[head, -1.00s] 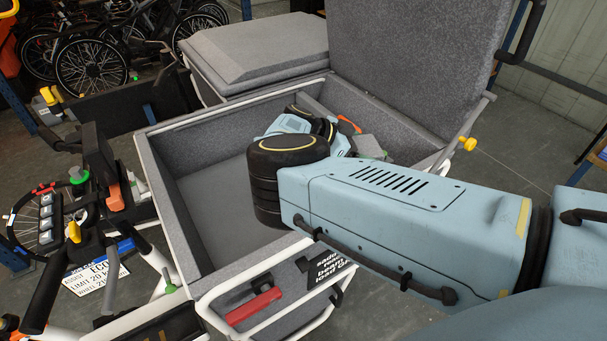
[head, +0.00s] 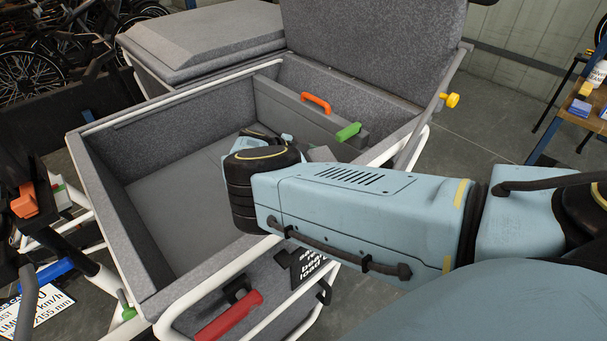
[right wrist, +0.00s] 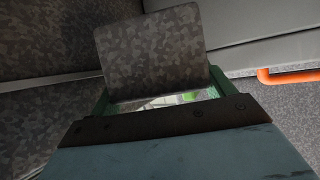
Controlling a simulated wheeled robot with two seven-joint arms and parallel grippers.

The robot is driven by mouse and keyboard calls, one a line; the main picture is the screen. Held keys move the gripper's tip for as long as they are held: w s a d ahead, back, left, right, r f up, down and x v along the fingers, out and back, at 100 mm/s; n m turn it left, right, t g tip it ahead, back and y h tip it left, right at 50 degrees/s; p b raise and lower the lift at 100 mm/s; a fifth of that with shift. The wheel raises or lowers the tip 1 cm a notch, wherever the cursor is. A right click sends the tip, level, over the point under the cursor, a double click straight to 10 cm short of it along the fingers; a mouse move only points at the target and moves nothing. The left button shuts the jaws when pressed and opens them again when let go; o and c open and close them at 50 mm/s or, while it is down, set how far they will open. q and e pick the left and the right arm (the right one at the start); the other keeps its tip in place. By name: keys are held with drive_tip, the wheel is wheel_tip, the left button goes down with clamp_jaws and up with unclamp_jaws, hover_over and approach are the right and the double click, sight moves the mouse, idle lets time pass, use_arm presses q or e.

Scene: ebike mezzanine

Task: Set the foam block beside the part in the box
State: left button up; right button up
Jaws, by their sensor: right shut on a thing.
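The foam block (right wrist: 150,50) is dark grey and speckled. In the right wrist view it stands between the green fingers of my right gripper (right wrist: 157,92), which is shut on it. In the head view a grey piece of the block (head: 320,154) shows just past my forearm, inside the open grey-lined box (head: 105,195). My forearm hides most of the gripper there. A small pale and green thing (right wrist: 188,97) shows through the gap below the block in the wrist view; I cannot tell whether it is the part. My left gripper is not in view.
A grey divider (head: 290,110) runs along the box's far right side, with an orange handle (head: 316,102) and a green handle (head: 348,132). The raised lid (head: 380,45) stands behind. The left floor of the box is bare. White tube rails edge the box.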

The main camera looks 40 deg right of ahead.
wheel_tip(320, 180, down, 3)
drive_tip(key=shift+b, duration=0.45)
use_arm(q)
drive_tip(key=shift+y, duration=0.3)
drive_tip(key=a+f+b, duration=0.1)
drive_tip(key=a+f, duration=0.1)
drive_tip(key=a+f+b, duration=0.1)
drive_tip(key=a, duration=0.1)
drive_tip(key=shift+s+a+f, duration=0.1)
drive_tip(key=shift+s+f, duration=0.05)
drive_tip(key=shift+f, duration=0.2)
use_arm(e)
wheel_tip(320, 180, down, 4)
drive_tip(key=shift+f, duration=0.15)
drive_tip(key=shift+f, duration=0.1)
use_arm(q)
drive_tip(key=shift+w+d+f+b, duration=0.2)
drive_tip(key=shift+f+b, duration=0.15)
drive_tip(key=shift+b, duration=0.2)
use_arm(e)
drive_tip(key=shift+f, duration=0.3)
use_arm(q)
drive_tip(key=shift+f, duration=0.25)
use_arm(e)
drive_tip(key=shift+f, duration=0.25)
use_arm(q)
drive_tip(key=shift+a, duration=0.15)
